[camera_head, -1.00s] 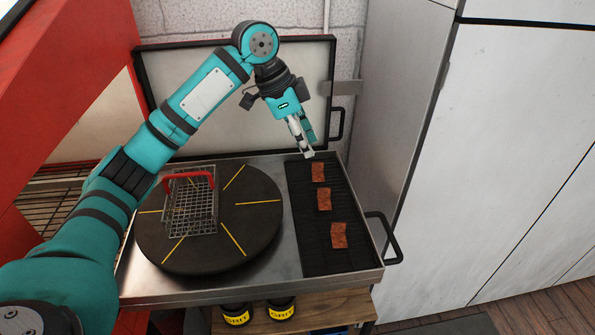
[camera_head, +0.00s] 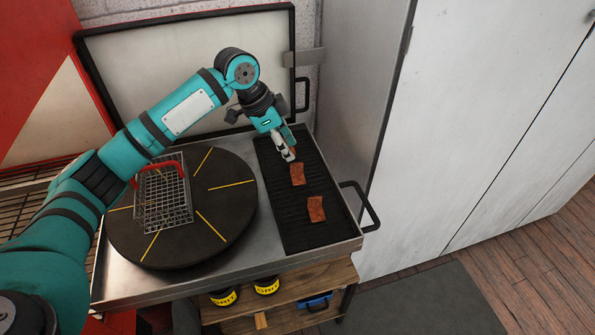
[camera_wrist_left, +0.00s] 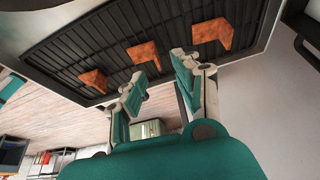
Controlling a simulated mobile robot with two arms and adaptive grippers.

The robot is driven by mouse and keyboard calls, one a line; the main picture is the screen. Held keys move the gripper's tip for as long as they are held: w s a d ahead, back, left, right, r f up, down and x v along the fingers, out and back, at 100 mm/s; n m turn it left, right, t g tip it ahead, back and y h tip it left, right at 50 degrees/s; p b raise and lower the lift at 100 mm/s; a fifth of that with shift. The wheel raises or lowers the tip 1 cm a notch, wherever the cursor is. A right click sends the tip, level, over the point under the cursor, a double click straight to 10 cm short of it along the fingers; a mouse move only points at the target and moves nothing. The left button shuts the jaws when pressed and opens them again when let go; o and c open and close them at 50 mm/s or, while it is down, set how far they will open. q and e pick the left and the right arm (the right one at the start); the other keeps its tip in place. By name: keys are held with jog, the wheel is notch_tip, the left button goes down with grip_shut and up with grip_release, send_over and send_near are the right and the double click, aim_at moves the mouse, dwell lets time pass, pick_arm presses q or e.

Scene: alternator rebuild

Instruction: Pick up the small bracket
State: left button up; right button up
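Several small rust-brown angle brackets lie on the black ribbed mat (camera_head: 281,236) at the right of the steel tray. In the head view, the middle bracket (camera_head: 297,174) and the near bracket (camera_head: 316,209) show clearly; the far one is mostly hidden by my gripper. In the left wrist view, three brackets show in a row: left (camera_wrist_left: 92,80), middle (camera_wrist_left: 144,54) and right (camera_wrist_left: 212,35). My left gripper (camera_head: 289,158) is low over the mat's far part. Its fingers (camera_wrist_left: 160,70) are apart and empty, with the middle bracket beyond them. My right gripper is out of view.
A dark turntable (camera_head: 222,210) with yellow lines fills the tray's left side. A wire basket (camera_head: 165,205) with a red handle stands on it. The raised lid (camera_head: 190,60) is behind, a handle (camera_head: 362,205) at right. Yellow-labelled containers (camera_head: 223,297) sit below.

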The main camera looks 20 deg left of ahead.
aim_at(298, 174)
pick_arm(q)
jog(key=shift+p+x, duration=0.7)
jog(key=shift+x, duration=1.95)
jog(key=shift+s+d+r, duration=0.1)
jog(key=shift+s+d, duration=0.05)
jog(key=shift+s, duration=0.05)
grip_shut()
